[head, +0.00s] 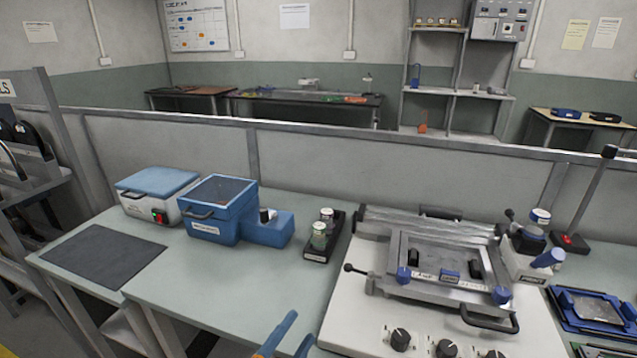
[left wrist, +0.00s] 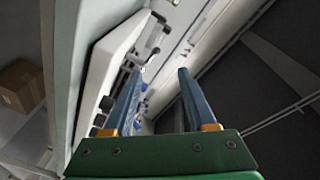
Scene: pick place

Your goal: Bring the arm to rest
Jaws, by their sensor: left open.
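My left gripper (head: 298,329) shows at the bottom edge of the head view, in front of the table's near edge. My right gripper is in neither view.
The table (head: 255,283) holds a dark mat (head: 104,262), a white box with a blue lid (head: 157,193), a blue container (head: 216,210), a black bottle holder (head: 318,250) and a machine with a framed bed (head: 440,270). A partition (head: 330,165) stands behind. A cardboard box (left wrist: 20,86) shows left in the wrist view.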

